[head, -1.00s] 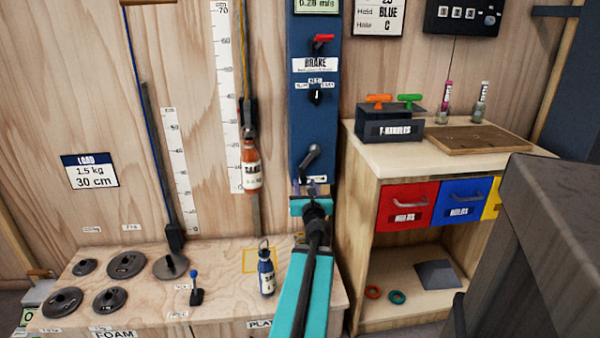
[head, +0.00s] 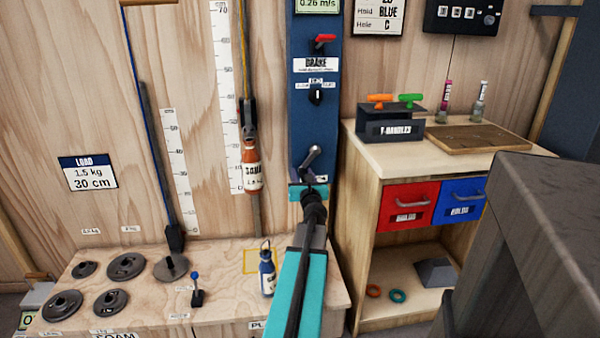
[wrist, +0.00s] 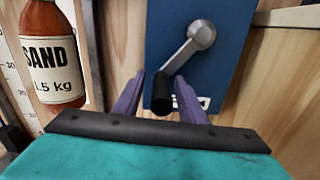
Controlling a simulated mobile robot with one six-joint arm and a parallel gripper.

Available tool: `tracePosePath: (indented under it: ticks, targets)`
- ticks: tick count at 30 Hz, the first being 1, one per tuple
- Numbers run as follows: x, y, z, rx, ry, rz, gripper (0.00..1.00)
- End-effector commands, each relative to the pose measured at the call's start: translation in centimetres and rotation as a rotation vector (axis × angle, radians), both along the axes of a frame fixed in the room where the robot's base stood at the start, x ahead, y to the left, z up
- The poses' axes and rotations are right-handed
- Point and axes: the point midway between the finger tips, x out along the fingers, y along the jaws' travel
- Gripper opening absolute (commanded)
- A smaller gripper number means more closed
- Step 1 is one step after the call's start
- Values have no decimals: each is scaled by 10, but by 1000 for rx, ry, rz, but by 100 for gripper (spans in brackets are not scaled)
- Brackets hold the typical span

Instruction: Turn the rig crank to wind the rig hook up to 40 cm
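The rig crank (head: 312,158) is a grey arm with a black handle on the blue rig column. In the wrist view, the crank (wrist: 188,50) has its hub at upper right and its handle (wrist: 163,95) pointing down. My gripper (head: 308,188) is just below it. In the wrist view, my gripper (wrist: 158,80) is open, purple fingers either side of the handle with gaps; I cannot tell how deep the handle sits. The rig hook (head: 249,120) holds the red sand bottle (head: 252,172), labelled 1.5 kg in the wrist view, before the white scale (head: 228,100).
A load sign (head: 88,173) reads 1.5 kg, 30 cm. A blue bottle (head: 267,272) stands on the bench (head: 225,295) beside my arm. A drawer cabinet (head: 365,230) stands right.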

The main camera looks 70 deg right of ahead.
Motion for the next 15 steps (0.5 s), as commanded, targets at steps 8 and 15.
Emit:
tracePosePath:
  ticks: [8,15]
  targets:
    - [0,-10,0,0,0,-2,37]
    - [1,-9,0,0,0,-1,37]
